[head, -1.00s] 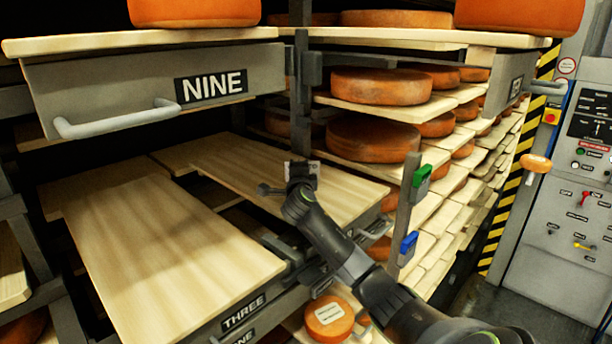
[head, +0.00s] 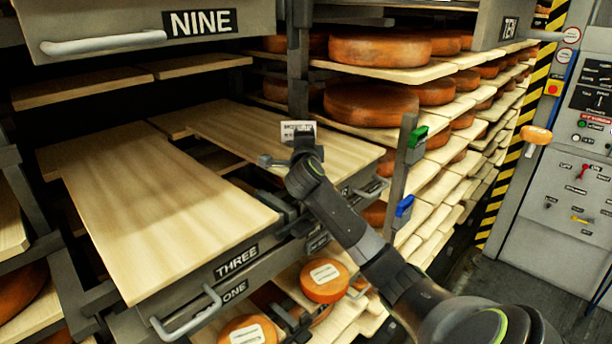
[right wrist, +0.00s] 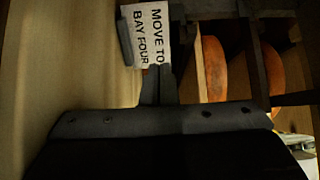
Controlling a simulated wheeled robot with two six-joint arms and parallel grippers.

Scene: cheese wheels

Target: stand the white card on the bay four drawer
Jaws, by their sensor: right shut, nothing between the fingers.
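The white card (head: 298,130) stands upright over the pale board of the right-hand pulled-out drawer (head: 345,150). In the right wrist view the card (right wrist: 146,30) reads "MOVE TO BAY FOUR", with a dark piece along its left edge. My right gripper (head: 302,142) is right at the card's lower edge in the head view. Its fingers (right wrist: 157,78) are together and empty, with the tips close to the card; I cannot tell whether they touch it. My arm hides part of the drawer's front, and I cannot read that drawer's label. My left gripper is out of view.
The drawer marked THREE (head: 236,263) is pulled out at the left with a bare board. The drawer marked NINE (head: 201,22) overhangs above. A post with green and blue clips (head: 402,165) stands to the right of my arm. Cheese wheels (head: 370,112) fill the shelves behind.

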